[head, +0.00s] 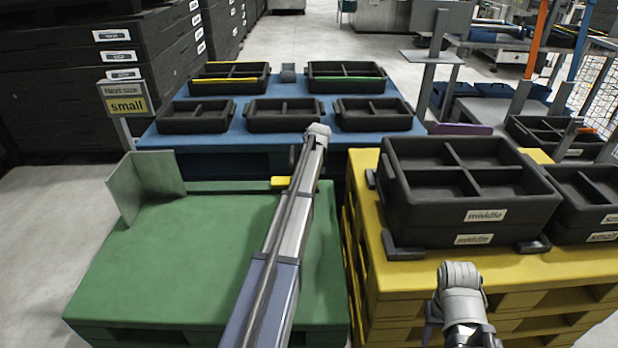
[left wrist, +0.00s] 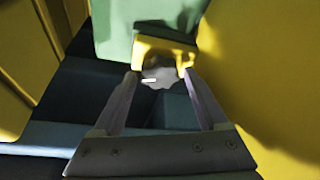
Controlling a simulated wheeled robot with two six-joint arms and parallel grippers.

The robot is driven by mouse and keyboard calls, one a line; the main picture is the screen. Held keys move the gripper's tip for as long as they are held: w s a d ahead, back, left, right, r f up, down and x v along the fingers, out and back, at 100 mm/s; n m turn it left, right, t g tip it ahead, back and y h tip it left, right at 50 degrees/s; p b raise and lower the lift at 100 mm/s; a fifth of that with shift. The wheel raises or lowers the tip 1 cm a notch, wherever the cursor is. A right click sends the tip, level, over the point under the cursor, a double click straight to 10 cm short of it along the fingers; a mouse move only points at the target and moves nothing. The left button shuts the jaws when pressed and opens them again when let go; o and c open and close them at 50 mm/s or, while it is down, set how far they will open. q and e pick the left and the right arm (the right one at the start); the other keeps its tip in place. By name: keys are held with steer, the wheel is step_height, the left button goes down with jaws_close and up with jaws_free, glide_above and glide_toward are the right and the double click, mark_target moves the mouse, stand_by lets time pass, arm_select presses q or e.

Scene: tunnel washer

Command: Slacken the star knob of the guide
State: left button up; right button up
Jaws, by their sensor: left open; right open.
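In the left wrist view a pale grey star knob (left wrist: 160,76) sits under a yellow clamp block (left wrist: 164,47) beside a green surface (left wrist: 130,15). My left gripper (left wrist: 161,86) is open, with one finger on each side of the knob; I cannot tell whether they touch it. In the head view the guide's yellow block (head: 282,182) shows at the far edge of the green pallet (head: 190,250), left of my left arm. The knob and left fingertips are hidden there. My right gripper (head: 432,323) is open and mostly hidden behind its wrist, low in front of the yellow pallet.
A grey upright plate (head: 146,186) stands on the green pallet's far left. Black trays (head: 465,215) are stacked on the yellow pallet (head: 420,275) at right. Several more trays stand on the blue pallet (head: 225,140) behind. Yellow walls flank the left gripper closely.

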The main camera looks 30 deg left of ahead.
arm_select(q)
steer(key=shift+c, duration=0.3)
steer(key=c, duration=1)
steer(key=shift+c, duration=0.2)
steer(key=n, duration=0.1)
steer(key=n+g, duration=0.1)
steer(key=shift+w+d+n+y, duration=0.1)
steer(key=shift+w+n+y, duration=0.1)
steer(key=shift+n+y, duration=0.15)
steer(key=n+g, duration=0.1)
steer(key=n, duration=0.3)
steer(key=shift+w, duration=0.15)
steer(key=n+g, duration=0.2)
steer(key=n, duration=0.2)
steer(key=shift+w, duration=0.15)
steer(key=shift+n+g, duration=0.6)
steer(key=shift+n, duration=0.95)
